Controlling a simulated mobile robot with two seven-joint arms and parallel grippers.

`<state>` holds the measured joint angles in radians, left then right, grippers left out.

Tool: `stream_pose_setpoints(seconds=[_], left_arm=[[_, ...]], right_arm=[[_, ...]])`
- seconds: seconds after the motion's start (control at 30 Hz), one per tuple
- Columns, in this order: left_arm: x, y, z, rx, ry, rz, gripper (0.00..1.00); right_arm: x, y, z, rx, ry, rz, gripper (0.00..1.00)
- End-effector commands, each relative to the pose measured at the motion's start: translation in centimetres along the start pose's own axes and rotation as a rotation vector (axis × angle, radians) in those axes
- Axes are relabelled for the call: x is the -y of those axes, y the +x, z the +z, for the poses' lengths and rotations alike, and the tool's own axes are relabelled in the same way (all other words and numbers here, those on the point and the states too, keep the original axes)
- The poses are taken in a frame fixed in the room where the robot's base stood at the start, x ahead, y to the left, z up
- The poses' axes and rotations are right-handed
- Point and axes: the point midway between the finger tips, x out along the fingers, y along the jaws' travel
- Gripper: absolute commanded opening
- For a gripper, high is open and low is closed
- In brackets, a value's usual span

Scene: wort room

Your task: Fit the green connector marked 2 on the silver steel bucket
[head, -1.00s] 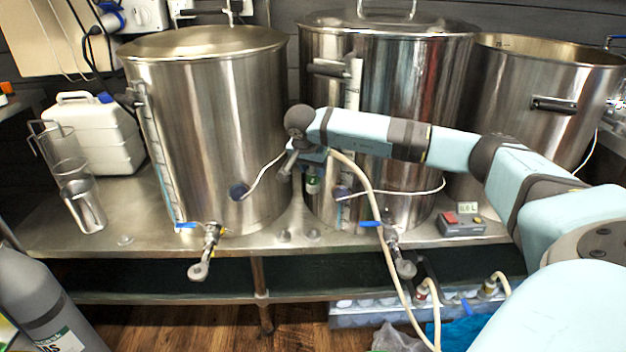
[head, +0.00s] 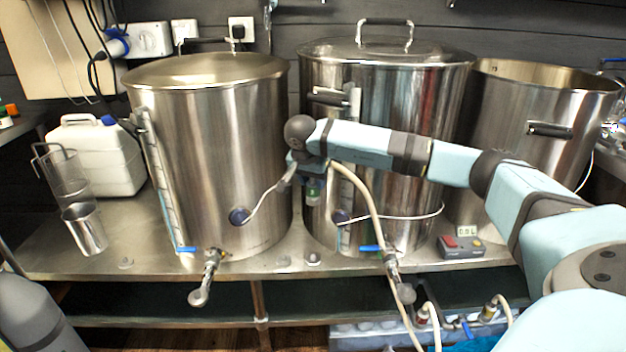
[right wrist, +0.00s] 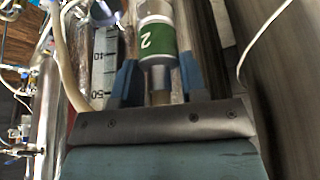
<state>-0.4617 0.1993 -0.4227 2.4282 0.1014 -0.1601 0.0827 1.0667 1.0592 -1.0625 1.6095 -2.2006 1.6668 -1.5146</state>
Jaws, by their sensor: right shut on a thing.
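The green connector marked 2 (right wrist: 157,42) is a grey-ended cylinder with a green band, seen close up in the right wrist view. My right gripper (right wrist: 158,80) is shut on its narrow end, one blue finger on each side. In the head view the connector (head: 314,190) hangs below my right gripper (head: 310,168), in front of the middle steel pot (head: 400,120). A small silver steel vessel (head: 86,230) stands at the left of the bench; I cannot tell whether it or a large pot is the named bucket. My left gripper is out of view.
Steel pots stand left (head: 210,130) and right (head: 500,100) of the middle one. Taps with blue levers (head: 210,275) stick out in front. A cream hose (head: 372,210) runs down past my right gripper.

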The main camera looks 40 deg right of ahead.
Motion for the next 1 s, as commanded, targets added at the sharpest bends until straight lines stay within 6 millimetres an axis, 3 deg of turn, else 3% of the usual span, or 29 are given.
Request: stream_pose_setpoints(seconds=[0.53,0.87,1.0], left_arm=[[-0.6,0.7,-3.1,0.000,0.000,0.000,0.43],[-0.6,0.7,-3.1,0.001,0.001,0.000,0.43],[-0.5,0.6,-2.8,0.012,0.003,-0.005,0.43]], right_arm=[[0.0,-3.3,-1.4,0.000,0.000,0.000,0.11],[0.0,-3.4,-1.4,0.000,0.000,-0.001,0.11],[0.4,-3.8,-0.2,0.003,-0.041,-0.016,0.11]])
